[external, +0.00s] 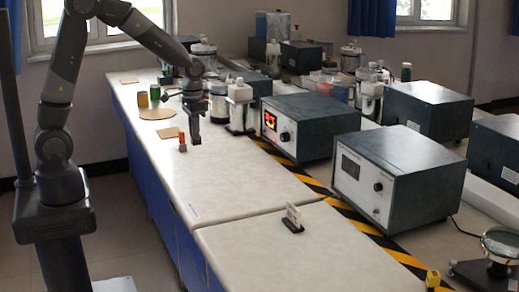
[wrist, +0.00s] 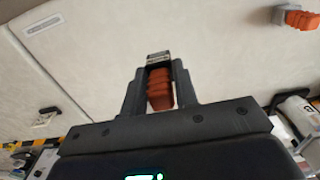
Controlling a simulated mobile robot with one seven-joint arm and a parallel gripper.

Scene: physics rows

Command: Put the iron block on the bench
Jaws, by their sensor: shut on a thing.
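My gripper (external: 194,143) points down over the long pale bench (external: 235,190), near its left part. In the wrist view my gripper (wrist: 160,70) is shut on an orange-and-grey block (wrist: 160,92). The block has a ridged orange body between the fingers and a grey metallic end at the fingertips. No label shows, so I cannot tell surely that it is the iron block. A similar small orange-and-grey piece (wrist: 300,19) stands apart on the bench; it also shows beside my gripper in the external view (external: 182,142). I cannot tell whether the held block touches the bench.
Grey instrument boxes (external: 309,126) (external: 398,172) stand behind a yellow-black striped strip (external: 320,187). Jars (external: 240,105) stand close behind my gripper. A round tan mat (external: 157,114) and a green can (external: 155,92) lie farther back. A small card stand (external: 293,218) is in front. The bench between is clear.

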